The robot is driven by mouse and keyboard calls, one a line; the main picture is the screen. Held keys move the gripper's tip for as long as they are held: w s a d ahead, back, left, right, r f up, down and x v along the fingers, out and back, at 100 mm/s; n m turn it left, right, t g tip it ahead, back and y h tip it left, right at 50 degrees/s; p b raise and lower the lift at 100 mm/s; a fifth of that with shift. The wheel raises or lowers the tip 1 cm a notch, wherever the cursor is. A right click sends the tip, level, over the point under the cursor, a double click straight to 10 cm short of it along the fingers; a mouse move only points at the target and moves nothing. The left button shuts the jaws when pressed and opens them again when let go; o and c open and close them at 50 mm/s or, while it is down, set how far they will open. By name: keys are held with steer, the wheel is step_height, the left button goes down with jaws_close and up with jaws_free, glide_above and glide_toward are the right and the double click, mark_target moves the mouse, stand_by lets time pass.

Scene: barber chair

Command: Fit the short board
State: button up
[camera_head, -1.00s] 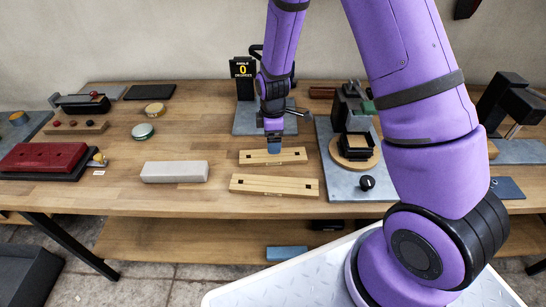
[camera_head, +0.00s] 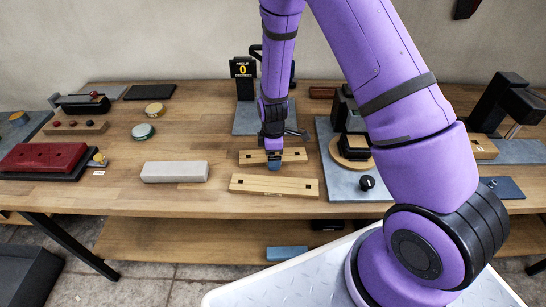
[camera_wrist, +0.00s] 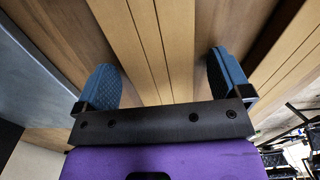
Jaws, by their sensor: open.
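Two pale wooden boards with dark square holes lie parallel on the bench. The shorter board (camera_head: 292,155) is behind the longer board (camera_head: 274,187). My gripper (camera_head: 273,165) points down over the shorter board and hides part of it. In the wrist view my gripper (camera_wrist: 164,80) has its two blue pads wide apart, with nothing clamped. A pale board, apparently the shorter one (camera_wrist: 150,40), runs between the pads, with a gap on both sides. The other board (camera_wrist: 290,65) lies to the right. How far the pads are above the bench is unclear.
A grey plate (camera_head: 246,122) with the angle display (camera_head: 243,70) stands behind the boards. Right of them is a grey plate (camera_head: 345,190) with a round wooden base and black fixture. A pale block (camera_head: 174,172) lies left. Bare bench (camera_head: 215,150) separates it from the boards.

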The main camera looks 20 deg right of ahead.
steer(key=c, duration=1.1)
steer(key=shift+r, duration=0.2)
